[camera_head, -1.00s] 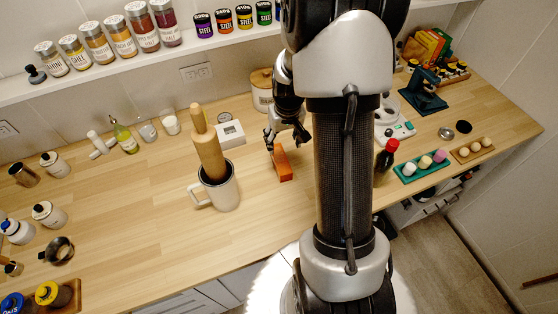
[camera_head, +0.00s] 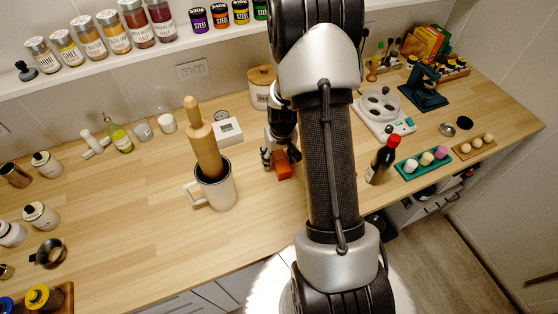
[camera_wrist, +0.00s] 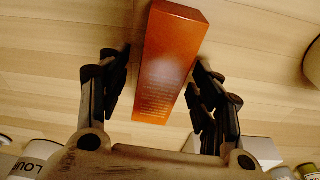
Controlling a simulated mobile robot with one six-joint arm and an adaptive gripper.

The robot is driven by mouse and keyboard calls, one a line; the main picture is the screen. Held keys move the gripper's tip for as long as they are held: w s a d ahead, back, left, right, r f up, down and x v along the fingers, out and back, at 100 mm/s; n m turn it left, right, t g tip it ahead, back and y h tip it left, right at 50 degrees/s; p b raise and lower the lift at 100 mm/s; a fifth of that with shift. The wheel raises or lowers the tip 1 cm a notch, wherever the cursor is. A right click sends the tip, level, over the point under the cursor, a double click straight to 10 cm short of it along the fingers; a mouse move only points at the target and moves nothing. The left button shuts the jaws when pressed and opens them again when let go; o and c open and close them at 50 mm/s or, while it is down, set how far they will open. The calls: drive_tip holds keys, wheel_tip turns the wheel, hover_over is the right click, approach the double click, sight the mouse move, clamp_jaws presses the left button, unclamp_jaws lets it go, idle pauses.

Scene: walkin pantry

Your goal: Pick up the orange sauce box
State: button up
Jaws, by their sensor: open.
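The orange sauce box (camera_head: 283,170) lies on the wooden counter, partly hidden by my arm in the head view. In the wrist view the orange sauce box (camera_wrist: 168,65) extends from the top edge down between the fingers. My gripper (camera_head: 280,158) is low over the counter at the box. In the wrist view my gripper (camera_wrist: 163,100) is open, with one finger on each side of the box. A gap shows on the left side; the right finger is very near the box, and I cannot tell whether it touches.
A white mug (camera_head: 215,188) holding a rolling pin (camera_head: 205,145) stands left of the box. A white scale (camera_head: 228,131) and a lidded canister (camera_head: 262,88) are behind. A dark sauce bottle (camera_head: 382,162) stands right of my arm.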

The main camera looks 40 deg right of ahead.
drive_tip(key=shift+r, duration=0.1)
drive_tip(key=c, duration=1.2)
